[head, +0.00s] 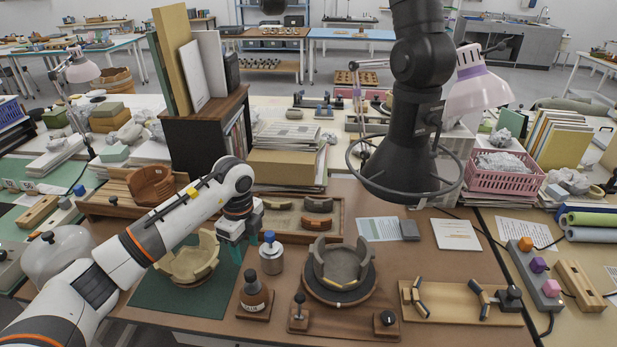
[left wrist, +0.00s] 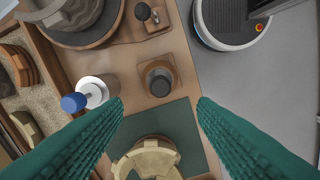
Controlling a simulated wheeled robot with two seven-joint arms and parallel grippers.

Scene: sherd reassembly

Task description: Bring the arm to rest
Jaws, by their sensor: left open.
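My left gripper (head: 237,250) hangs above the work table, its teal fingers pointing down near the right edge of the dark green mat (head: 150,298). In the left wrist view its two fingers (left wrist: 160,108) stand wide apart with nothing between them touched. A pale, partly assembled pot (head: 188,264) sits on the mat, left of the gripper; it also shows in the left wrist view (left wrist: 146,158). A grey, partly assembled pot (head: 341,264) stands on a round dark turntable (head: 340,295) to the right. My right gripper is not in these views.
A blue-topped jar (head: 271,258) and a dark bottle (head: 254,295) stand close to the gripper. A tray of sherds (head: 330,232) lies behind. A wooden board with clamps (head: 445,302) is at right. A black hood with a ring (head: 400,165) hangs over the table.

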